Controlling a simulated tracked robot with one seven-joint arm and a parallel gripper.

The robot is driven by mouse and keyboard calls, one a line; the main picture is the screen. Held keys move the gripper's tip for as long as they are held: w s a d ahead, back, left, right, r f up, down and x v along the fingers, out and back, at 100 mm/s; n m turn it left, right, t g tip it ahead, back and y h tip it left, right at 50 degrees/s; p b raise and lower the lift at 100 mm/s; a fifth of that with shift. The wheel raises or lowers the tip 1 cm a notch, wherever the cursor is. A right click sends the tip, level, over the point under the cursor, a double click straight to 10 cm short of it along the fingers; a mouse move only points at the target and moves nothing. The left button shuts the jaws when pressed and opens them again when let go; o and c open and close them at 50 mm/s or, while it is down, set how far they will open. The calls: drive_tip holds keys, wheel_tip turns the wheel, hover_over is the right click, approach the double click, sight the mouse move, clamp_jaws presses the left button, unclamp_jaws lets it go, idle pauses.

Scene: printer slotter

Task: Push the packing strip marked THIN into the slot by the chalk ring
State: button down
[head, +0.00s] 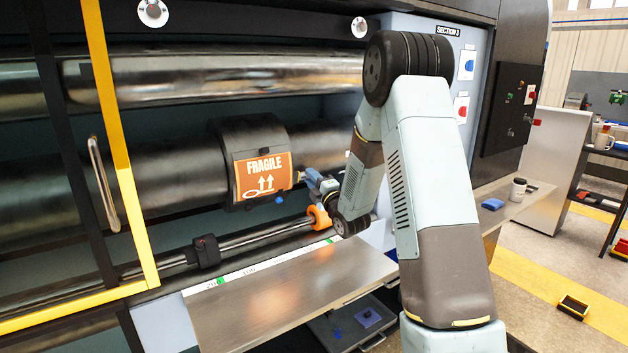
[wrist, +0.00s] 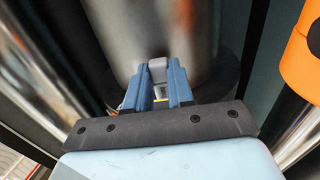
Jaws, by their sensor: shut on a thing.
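My gripper (head: 308,178) is beside the right end of a dark plate cylinder, close to an orange FRAGILE plate (head: 262,174). In the wrist view its blue fingers (wrist: 157,78) are shut on a small grey piece (wrist: 157,68) with a yellow mark lower down. It appears to be a packing strip, but no THIN marking can be read. The metal cylinder (wrist: 140,30) lies just beyond the fingertips. A white loop-like mark (head: 258,193) shows low on the orange plate; I cannot tell whether it is the chalk ring. The slot cannot be made out.
An orange collar (head: 319,217) sits on the shaft below my gripper, and is close at the right in the wrist view (wrist: 300,60). A bare metal shelf (head: 285,295) lies below. A yellow-edged guard frame (head: 120,150) stands at left. A blue block (head: 492,204) rests on the right-hand ledge.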

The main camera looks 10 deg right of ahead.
drive_tip(key=shift+s+a, duration=0.2)
drive_tip(key=shift+a, duration=0.4)
drive_tip(key=shift+s+a, duration=0.2)
drive_tip(key=shift+a, duration=0.4)
idle(0.7)
drive_tip(key=c, duration=0.9)
unclamp_jaws()
drive_tip(key=v, duration=1.4)
drive_tip(key=s+d+r+m+g+h, duration=0.2)
drive_tip(key=s+r+m+g+h, duration=0.45)
drive_tip(key=r+m, duration=0.4)
drive_tip(key=s+a+r+m+g, duration=0.1)
drive_tip(key=s+m+g, duration=0.3)
drive_tip(key=s, duration=0.9)
drive_tip(key=s+a+r+m+g, duration=0.2)
drive_tip(key=s+m+g, duration=0.2)
drive_tip(key=s, duration=0.9)
drive_tip(key=m, duration=0.3)
